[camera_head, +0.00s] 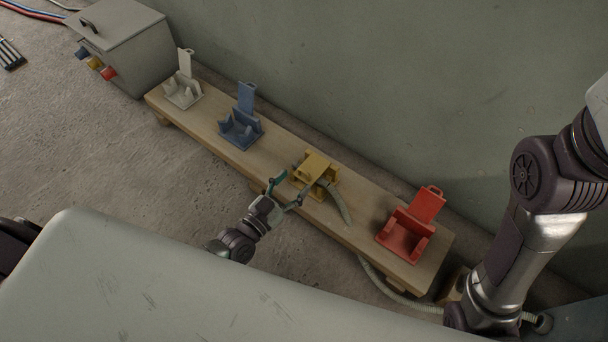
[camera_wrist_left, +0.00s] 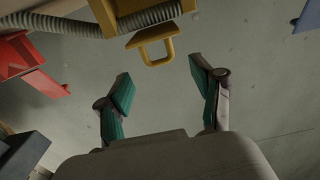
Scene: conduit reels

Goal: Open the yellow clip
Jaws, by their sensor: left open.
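The yellow clip (camera_head: 314,166) sits on the wooden bench in the head view, its lid folded down over its base. A grey corrugated conduit (camera_head: 339,204) passes through it and hangs over the bench's front. My left gripper (camera_head: 287,189) is open and empty, just in front of the clip. In the left wrist view, the clip's yellow loop tab (camera_wrist_left: 171,47) lies ahead of the open green-padded fingers (camera_wrist_left: 162,84), roughly centred between them and apart from them. My right gripper is not in view.
On the bench (camera_head: 364,214) stand a white clip (camera_head: 183,92), a blue clip (camera_head: 240,130) and a red clip (camera_head: 405,236), all with raised lids. A grey box (camera_head: 130,50) stands at the bench's left end. A wall rises behind.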

